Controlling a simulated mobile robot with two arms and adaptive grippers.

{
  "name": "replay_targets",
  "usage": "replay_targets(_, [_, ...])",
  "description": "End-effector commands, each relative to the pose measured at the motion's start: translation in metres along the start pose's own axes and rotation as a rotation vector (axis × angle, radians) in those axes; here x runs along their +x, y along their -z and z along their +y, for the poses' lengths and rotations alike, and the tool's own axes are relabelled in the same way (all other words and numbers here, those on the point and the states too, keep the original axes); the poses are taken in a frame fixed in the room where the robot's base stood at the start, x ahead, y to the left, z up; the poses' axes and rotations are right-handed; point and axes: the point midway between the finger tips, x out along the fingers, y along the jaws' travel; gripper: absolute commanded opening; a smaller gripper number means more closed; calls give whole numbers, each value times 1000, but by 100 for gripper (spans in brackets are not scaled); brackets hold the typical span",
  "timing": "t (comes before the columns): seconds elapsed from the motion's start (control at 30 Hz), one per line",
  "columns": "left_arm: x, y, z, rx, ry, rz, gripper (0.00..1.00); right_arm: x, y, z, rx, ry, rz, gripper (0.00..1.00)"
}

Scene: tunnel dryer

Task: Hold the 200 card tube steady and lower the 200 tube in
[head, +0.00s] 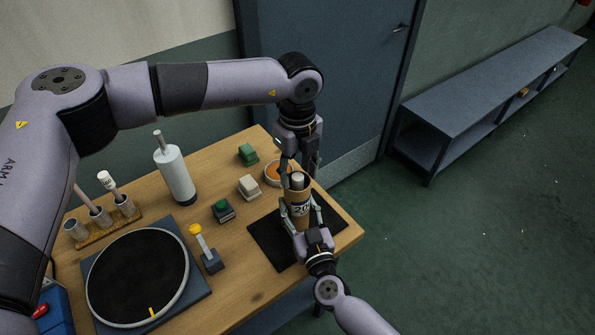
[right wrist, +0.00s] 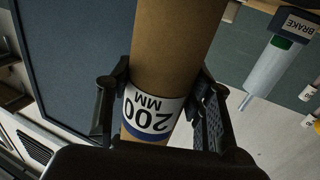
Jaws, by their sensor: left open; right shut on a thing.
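The brown 200 card tube (head: 299,207) stands upright over the black mat, its label reading 200. It also shows in the right wrist view (right wrist: 172,50), with a white and blue "200 MM" label. My right gripper (head: 302,213) is shut on it, one finger on each side. A pale, white-topped piece (head: 297,179) shows in the card tube's mouth; it looks like the 200 tube, and its lower part is hidden inside. My left gripper (head: 300,170) is open, pointing down at the mouth, its fingers on either side of the pale top. I cannot tell whether they touch it.
The black mat (head: 265,236) lies near the table's right edge. An orange-filled dish (head: 275,173) is close behind the tube. Green, cream and dark blocks, a yellow-knobbed lever (head: 203,246), a white cylinder (head: 175,174), a tube rack (head: 98,232) and a round turntable (head: 137,277) stand further left.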

Motion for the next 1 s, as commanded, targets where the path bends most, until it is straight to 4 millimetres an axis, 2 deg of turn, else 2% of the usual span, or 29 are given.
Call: replay_targets(1.0, [-61,0,0,0,2,0,44,0,0,0,0,0,0,20])
